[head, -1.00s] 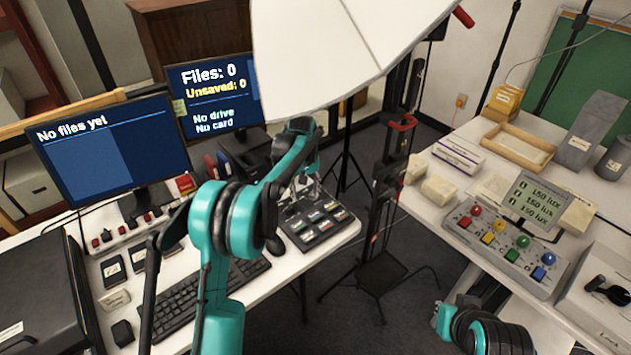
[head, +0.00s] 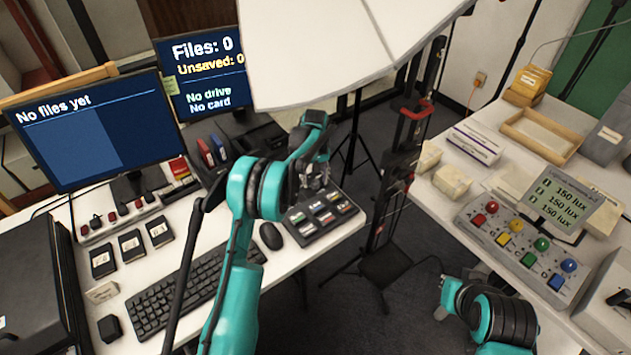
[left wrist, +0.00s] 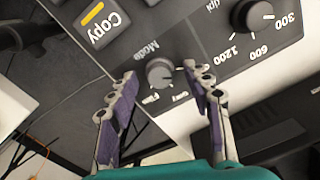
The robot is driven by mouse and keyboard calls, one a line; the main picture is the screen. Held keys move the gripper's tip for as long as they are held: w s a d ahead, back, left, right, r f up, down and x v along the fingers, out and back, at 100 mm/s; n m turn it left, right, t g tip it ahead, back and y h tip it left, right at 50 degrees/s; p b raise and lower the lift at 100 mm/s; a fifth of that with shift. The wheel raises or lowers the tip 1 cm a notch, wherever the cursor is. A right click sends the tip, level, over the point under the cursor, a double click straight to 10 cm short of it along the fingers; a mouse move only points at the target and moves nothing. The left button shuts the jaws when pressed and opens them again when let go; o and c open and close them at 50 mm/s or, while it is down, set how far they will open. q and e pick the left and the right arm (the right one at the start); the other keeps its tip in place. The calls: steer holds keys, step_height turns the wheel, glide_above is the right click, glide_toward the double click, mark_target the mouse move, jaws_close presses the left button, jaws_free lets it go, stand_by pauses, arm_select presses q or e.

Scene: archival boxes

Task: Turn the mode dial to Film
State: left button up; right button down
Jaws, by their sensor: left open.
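The mode dial (left wrist: 160,72) is a small grey round knob on a dark panel in the left wrist view, beside the word Mode. Small labels lie at its lower side. In the head view my left gripper (head: 314,177) is over the back of the dark control panel (head: 322,214), hiding the dial. My right gripper is not in view.
A larger dpi dial (left wrist: 252,14) and a Copy button (left wrist: 103,27) flank the mode dial. A mouse (head: 271,236) and keyboard (head: 180,290) lie left of the panel. A white light umbrella (head: 330,50) hangs behind. A button console (head: 520,245) stands on the right table.

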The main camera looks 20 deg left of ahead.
arm_select(q)
jaws_close()
